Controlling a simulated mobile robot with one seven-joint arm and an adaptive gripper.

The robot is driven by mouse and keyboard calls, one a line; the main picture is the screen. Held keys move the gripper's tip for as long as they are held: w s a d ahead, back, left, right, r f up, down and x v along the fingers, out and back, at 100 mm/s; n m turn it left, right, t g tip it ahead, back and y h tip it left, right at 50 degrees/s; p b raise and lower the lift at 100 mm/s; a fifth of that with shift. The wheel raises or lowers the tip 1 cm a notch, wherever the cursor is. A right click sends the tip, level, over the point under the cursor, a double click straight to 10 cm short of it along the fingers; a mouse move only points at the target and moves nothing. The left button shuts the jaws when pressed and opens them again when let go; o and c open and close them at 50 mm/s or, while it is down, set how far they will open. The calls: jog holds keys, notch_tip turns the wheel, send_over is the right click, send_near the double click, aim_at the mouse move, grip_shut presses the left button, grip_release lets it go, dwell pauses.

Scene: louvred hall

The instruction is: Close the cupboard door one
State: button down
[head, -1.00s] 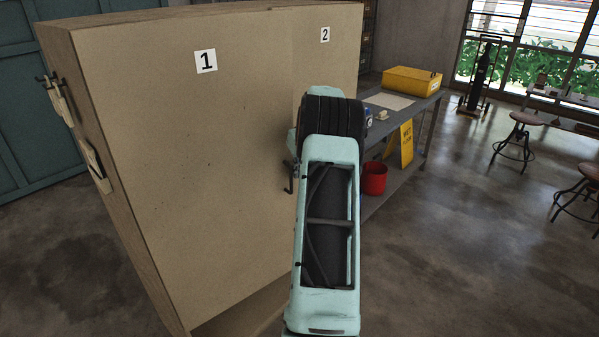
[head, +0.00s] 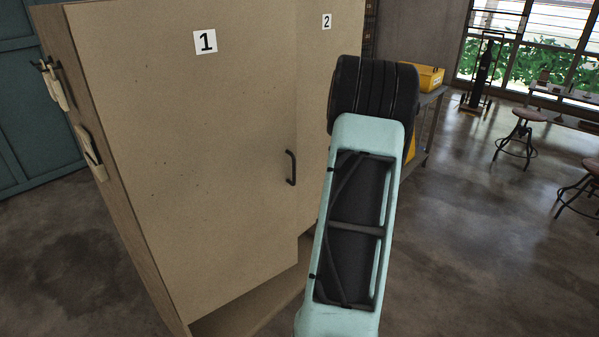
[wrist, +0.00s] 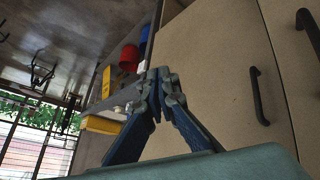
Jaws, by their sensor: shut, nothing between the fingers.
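Cupboard door one (head: 215,160) is the tan panel labelled 1 in the head view, with a dark bar handle (head: 291,167) near its right edge. Its free edge appears to stand slightly out from door two (head: 318,110), so it looks a little ajar. In the wrist view, door one (wrist: 285,60) fills the right edge, with part of its handle (wrist: 309,28); door two (wrist: 205,60) and its handle (wrist: 257,95) lie beside it. My gripper (wrist: 162,78) is shut and empty in front of door two, apart from both handles. My arm hides the gripper in the head view.
A workbench stands right of the cupboard with a yellow case (head: 430,78), partly behind my arm. A red bucket (wrist: 130,58) and a yellow sign (wrist: 106,82) show in the wrist view. Stools (head: 528,116) stand farther right.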

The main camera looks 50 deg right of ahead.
jog(key=s+d+f+t+h+b, duration=0.2)
jog(key=s+d+f+h, duration=0.1)
jog(key=s, duration=0.2)
jog(key=n+t+y+b, duration=0.25)
jog(key=t+b, duration=0.35)
jog(key=t, duration=0.5)
send_near(294, 162)
jog(key=shift+m+g, duration=0.25)
jog(key=shift+g, duration=0.05)
jog(key=x, duration=0.6)
jog(key=shift+w+d+r, duration=0.2)
jog(key=shift+w, duration=0.15)
jog(key=shift+y, duration=0.35)
